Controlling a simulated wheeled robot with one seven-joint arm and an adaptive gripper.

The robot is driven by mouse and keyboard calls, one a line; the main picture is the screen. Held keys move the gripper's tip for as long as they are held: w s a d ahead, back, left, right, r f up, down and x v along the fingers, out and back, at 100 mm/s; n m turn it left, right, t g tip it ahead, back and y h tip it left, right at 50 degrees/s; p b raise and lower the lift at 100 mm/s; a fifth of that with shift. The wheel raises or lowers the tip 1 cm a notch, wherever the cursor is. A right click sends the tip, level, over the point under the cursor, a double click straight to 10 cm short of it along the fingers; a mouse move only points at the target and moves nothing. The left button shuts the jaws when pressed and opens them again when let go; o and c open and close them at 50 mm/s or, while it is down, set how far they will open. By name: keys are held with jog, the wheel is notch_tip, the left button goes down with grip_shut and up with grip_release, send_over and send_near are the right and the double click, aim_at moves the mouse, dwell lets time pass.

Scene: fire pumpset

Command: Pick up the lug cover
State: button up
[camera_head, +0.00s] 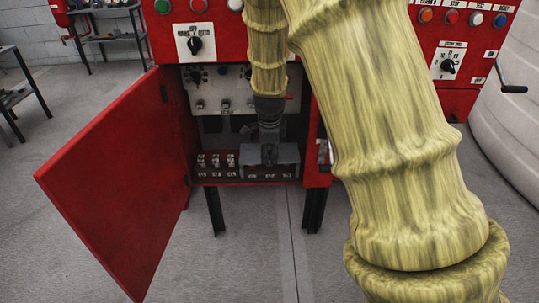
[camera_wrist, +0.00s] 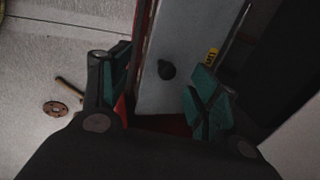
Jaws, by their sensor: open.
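The lug cover, a grey box-like piece (camera_head: 284,154), sits low inside the open red cabinet, on the right side of its lower shelf. In the wrist view the lug cover (camera_wrist: 190,45) appears as a grey plate with a round black knob (camera_wrist: 166,69) and a yellow label. My gripper (camera_wrist: 163,82) is open, with one green-padded finger on each side of the knob. No contact with the knob can be made out. In the head view my gripper (camera_head: 268,140) reaches down to the cover and hides part of it.
The red cabinet door (camera_head: 125,180) stands open at the left. Uncovered lugs (camera_head: 216,165) are left of the cover. A panel with switches (camera_head: 225,100) is behind my gripper. A reddish-brown disc (camera_wrist: 55,108) shows at the left in the wrist view. Grey floor is clear in front.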

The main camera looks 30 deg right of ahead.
aim_at(270, 155)
jog(key=x, duration=0.3)
jog(key=shift+w+f, duration=0.1)
jog(key=shift+f, duration=0.2)
jog(key=shift+c, duration=0.2)
jog(key=c, duration=1.3)
